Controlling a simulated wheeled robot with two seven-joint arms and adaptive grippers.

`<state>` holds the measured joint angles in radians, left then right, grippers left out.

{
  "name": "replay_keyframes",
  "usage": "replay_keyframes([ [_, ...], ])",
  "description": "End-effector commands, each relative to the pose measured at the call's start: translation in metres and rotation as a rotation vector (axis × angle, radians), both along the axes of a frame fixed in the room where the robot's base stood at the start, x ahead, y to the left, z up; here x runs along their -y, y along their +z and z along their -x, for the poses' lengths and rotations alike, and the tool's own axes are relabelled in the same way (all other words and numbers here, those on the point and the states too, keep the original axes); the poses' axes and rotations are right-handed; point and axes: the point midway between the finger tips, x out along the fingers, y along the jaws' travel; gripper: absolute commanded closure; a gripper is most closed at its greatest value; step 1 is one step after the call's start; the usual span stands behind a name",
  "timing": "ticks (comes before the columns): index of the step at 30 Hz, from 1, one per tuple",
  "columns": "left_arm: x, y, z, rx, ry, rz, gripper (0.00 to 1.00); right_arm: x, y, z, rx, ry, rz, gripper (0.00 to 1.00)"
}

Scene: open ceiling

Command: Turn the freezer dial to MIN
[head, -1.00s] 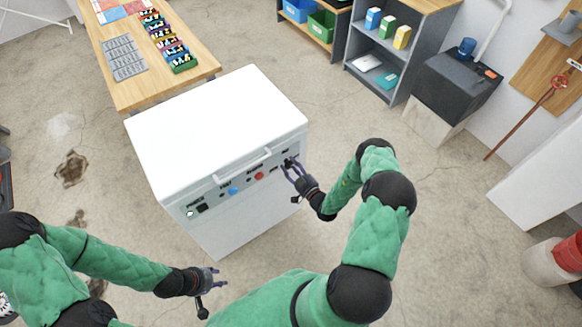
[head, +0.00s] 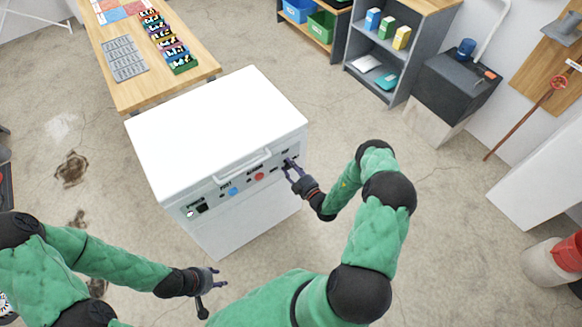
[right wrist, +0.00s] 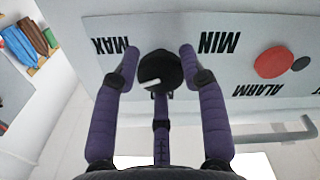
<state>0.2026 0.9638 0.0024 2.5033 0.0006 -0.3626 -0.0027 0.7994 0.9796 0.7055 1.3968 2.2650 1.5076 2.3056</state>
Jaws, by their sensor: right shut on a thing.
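The white freezer (head: 215,125) stands in front of me with a control strip on its front. Its black dial (right wrist: 160,70) sits between the printed words MAX (right wrist: 110,46) and MIN (right wrist: 219,42), which appear upside down in the right wrist view. The dial's white mark points down and to the left in that view, not at MIN. My right gripper (head: 289,168) is shut on the dial, with one purple finger on each side; it also shows in the right wrist view (right wrist: 158,58). My left gripper (head: 217,278) is open and empty, low in front of the freezer and apart from it.
A red button (head: 259,176) and a blue button (head: 233,191) lie along the same strip, below the lid handle (head: 243,166). A wooden table (head: 128,92) stands behind the freezer. Shelves (head: 380,65) are at the back.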

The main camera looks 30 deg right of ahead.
Motion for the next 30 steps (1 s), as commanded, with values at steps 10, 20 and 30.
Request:
replay_keyframes([
  [10,0.0,0.0022,0.0,0.0,0.0,0.0,0.6,-0.0009,-0.004,0.0024,0.013,0.0,0.322,0.91],
  [20,0.0,0.0045,0.0,0.0,0.0,0.0,0.6,0.0004,-0.0036,0.0025,0.037,-0.001,0.635,0.91],
  [30,0.0,0.0069,0.0,0.0,0.0,0.0,0.6,0.0017,-0.0025,0.0023,0.063,-0.002,0.958,0.91],
])
